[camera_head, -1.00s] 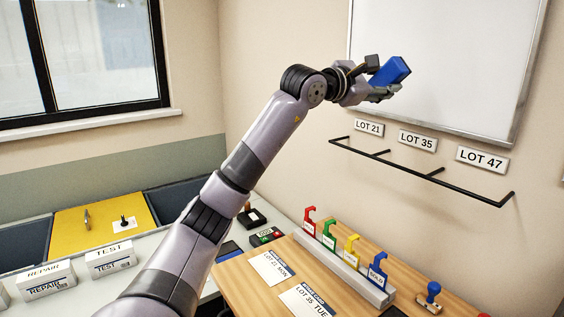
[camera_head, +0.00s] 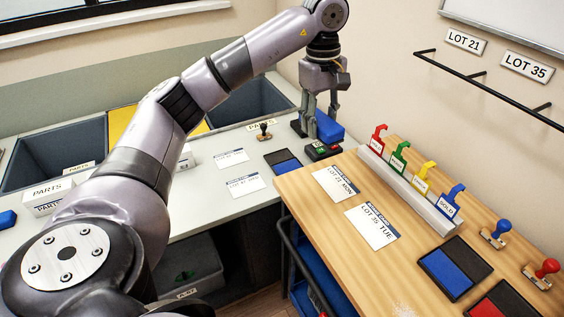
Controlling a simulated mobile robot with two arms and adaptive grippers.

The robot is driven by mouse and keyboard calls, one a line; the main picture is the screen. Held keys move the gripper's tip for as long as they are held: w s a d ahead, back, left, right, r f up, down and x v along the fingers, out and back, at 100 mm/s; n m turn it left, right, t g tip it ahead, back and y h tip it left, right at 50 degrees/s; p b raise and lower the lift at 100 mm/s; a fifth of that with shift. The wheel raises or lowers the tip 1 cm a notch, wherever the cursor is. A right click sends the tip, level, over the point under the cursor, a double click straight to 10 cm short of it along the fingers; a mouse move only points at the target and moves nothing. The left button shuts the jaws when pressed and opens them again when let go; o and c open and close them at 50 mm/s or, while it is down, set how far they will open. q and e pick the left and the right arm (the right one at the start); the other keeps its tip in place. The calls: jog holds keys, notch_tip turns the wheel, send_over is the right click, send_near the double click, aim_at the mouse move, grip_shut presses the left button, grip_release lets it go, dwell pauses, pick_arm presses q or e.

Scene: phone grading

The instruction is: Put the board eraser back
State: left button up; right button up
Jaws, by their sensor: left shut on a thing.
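The board eraser (camera_head: 328,127) is a blue block. My left gripper (camera_head: 319,120) points down and is shut on it, at the far right end of the grey counter, close to the back wall. The eraser appears just above or at a small black box with green and red parts (camera_head: 321,151); I cannot tell whether they touch. The whiteboard (camera_head: 510,30) shows only by its lower part at the top right. My right gripper is not in view.
The wooden table (camera_head: 330,247) holds lot cards (camera_head: 372,226), a rack with coloured tags (camera_head: 408,185), ink pads (camera_head: 455,268) and stamps (camera_head: 496,234). A black rail (camera_head: 490,83) runs along the wall. Parts boxes (camera_head: 48,194) and bins (camera_head: 250,100) line the counter.

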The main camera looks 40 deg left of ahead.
pick_arm(q)
jog(key=s+a+f, duration=0.1)
jog(key=s+a, duration=0.1)
jog(key=p, duration=0.2)
send_over(304, 195)
jog(key=shift+m+y, duration=0.3)
notch_tip(304, 195, down, 14)
jog(key=shift+f, duration=0.15)
jog(key=shift+d+f, duration=0.1)
jog(key=shift+f, duration=0.5)
notch_tip(304, 195, down, 3)
jog(key=shift+f+p, duration=0.15)
jog(key=shift+p, duration=0.25)
jog(key=shift+f, duration=0.35)
